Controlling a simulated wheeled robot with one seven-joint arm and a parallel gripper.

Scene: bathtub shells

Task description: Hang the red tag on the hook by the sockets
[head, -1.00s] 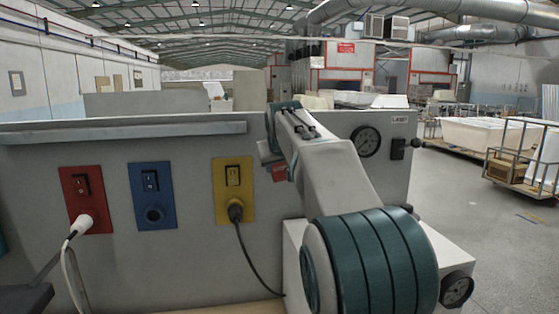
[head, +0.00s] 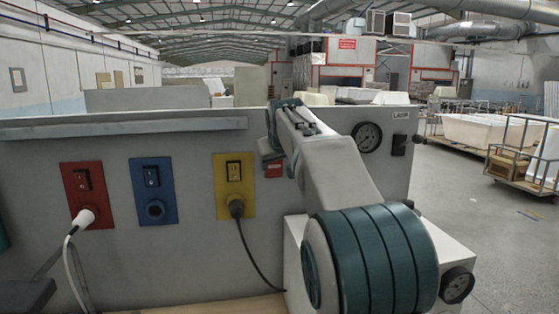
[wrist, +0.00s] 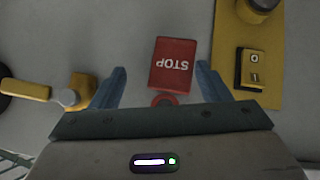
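The red tag (head: 274,170) shows in the head view just under my gripper (head: 272,152), right of the yellow socket plate. In the wrist view the tag (wrist: 173,64) faces me with STOP upside down. Its red ring (wrist: 165,100) is partly hidden by my gripper's body. My gripper (wrist: 160,80) is open, its two blue fingers on either side of the tag, with gaps between them and it. The hook is not clearly visible; whether the ring sits on it I cannot tell. The yellow socket (head: 234,187) has a black plug in it.
Red (head: 87,195) and blue (head: 153,191) sockets are farther left; a white plug is in the red one. A gauge (head: 367,137) is to the right. In the wrist view a yellow fitting (wrist: 78,92) is close to the left finger.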

